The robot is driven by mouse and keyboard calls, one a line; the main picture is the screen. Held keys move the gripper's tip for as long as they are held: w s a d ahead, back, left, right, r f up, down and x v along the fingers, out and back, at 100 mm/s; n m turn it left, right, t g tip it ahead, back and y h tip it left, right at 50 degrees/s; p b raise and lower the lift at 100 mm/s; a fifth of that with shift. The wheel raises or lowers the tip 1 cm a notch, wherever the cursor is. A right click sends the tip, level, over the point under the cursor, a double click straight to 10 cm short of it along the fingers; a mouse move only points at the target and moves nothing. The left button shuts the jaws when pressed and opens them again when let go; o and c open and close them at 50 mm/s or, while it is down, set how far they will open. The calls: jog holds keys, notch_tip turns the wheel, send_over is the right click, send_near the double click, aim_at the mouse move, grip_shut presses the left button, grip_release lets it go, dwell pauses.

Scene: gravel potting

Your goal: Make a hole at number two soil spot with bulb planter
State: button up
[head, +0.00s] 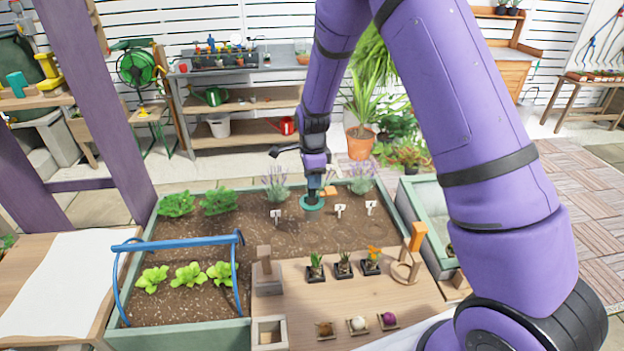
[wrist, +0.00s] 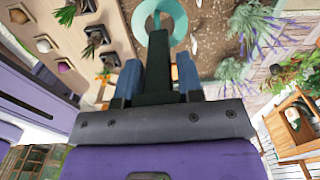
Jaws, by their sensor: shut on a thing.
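My gripper (head: 314,184) is over the far middle of the soil bed (head: 195,236). It is shut on the bulb planter (head: 312,204), a teal ring at the lower end of a dark handle. In the wrist view the dark handle lies between the two fingers of my gripper (wrist: 158,72), and the bulb planter's ring (wrist: 160,16) shows beyond them. I cannot tell whether the ring touches the soil.
A wooden board (head: 300,292) in front holds several potted plants and bulbs in small trays. A blue hooped handle (head: 180,243) arches over lettuces at the left. Lavender (head: 276,184) grows along the bed's far edge. A pale green planter box (head: 428,205) stands to the right.

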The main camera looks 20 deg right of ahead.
aim_at(312, 195)
jog(key=shift+s+a+f+m, duration=0.15)
jog(key=shift+s+f+m, duration=0.05)
jog(key=shift+f+m, duration=0.25)
jog(key=shift+f, duration=3.8)
notch_tip(312, 195, down, 6)
jog(key=shift+r, duration=5.1)
jog(key=shift+r, duration=2.45)
